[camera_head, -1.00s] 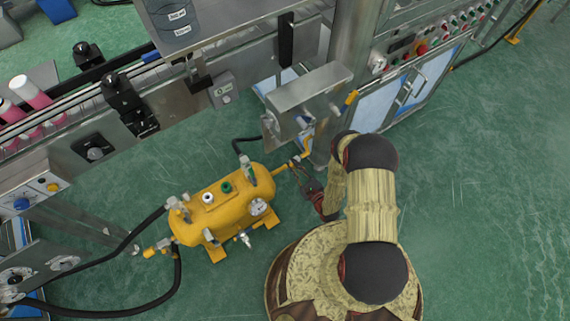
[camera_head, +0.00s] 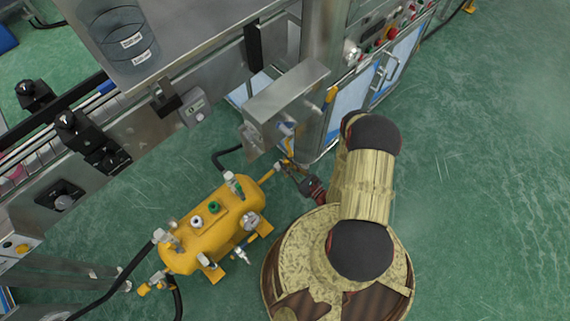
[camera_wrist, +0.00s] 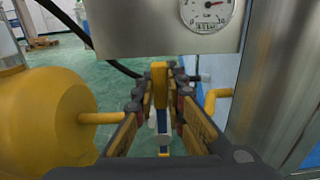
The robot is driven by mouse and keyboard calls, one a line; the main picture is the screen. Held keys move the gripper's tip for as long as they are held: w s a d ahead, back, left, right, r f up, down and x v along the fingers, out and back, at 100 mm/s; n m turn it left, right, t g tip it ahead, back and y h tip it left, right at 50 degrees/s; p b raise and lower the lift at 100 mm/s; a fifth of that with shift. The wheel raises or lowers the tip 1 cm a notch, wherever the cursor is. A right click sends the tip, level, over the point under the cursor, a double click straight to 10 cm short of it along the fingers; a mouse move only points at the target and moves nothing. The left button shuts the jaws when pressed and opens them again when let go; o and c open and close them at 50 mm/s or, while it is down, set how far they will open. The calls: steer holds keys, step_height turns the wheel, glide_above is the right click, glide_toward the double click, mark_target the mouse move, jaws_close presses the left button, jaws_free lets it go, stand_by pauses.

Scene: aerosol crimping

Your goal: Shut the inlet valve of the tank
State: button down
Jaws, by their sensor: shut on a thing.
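The yellow tank (camera_head: 212,228) stands on the green floor, and its rounded end shows at left in the wrist view (camera_wrist: 45,112). A thin yellow pipe (camera_wrist: 100,118) runs from that end toward the inlet valve. The valve's yellow lever (camera_wrist: 160,82) stands between my fingers, and it looks crosswise to the pipe. My gripper (camera_wrist: 160,100) is shut on this lever. In the head view my gripper (camera_head: 288,166) is at the pipe off the tank's upper right end, and the lever is too small to make out there. The valve body is mostly hidden between my fingers.
A steel box (camera_head: 286,100) overhangs close above the valve, with a dial gauge (camera_wrist: 208,12) in the wrist view. A steel post (camera_wrist: 278,80) stands close at right. The floor at right is free.

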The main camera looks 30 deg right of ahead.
steer(key=shift+f, duration=0.1)
steer(key=c, duration=1.9)
jaws_free()
steer(key=shift+o, duration=0.4)
step_height(320, 180, up, 10)
steer(key=shift+r, duration=0.1)
steer(key=shift+d, duration=0.1)
